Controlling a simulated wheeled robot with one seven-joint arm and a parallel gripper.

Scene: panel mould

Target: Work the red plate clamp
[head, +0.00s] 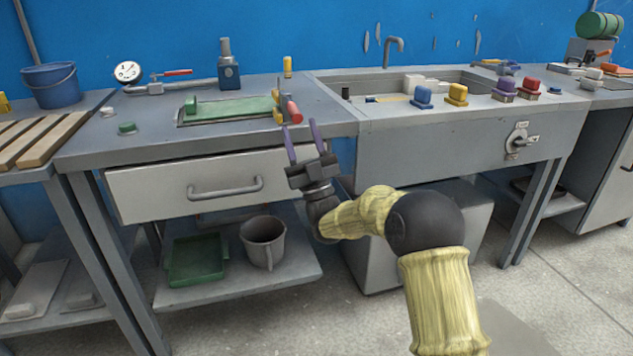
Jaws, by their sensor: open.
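A red handle (292,112), which looks like the red clamp, is at the right end of the green plate (232,108) on the left workbench. The green plate lies in a shallow frame in the bench top. My gripper (300,126) is open, with its two purple fingers apart and pointing up and away from me. Nothing shows between the fingers. I cannot tell whether they touch the handle or how far apart in depth they are.
Blue, yellow, purple and red blocks (529,86) stand along the sink unit's front edge. A pipe with a gauge (127,72) and red lever (178,72) is at the bench back. A drawer handle (226,189) sticks out below. A grey pot (263,243) stands on the shelf.

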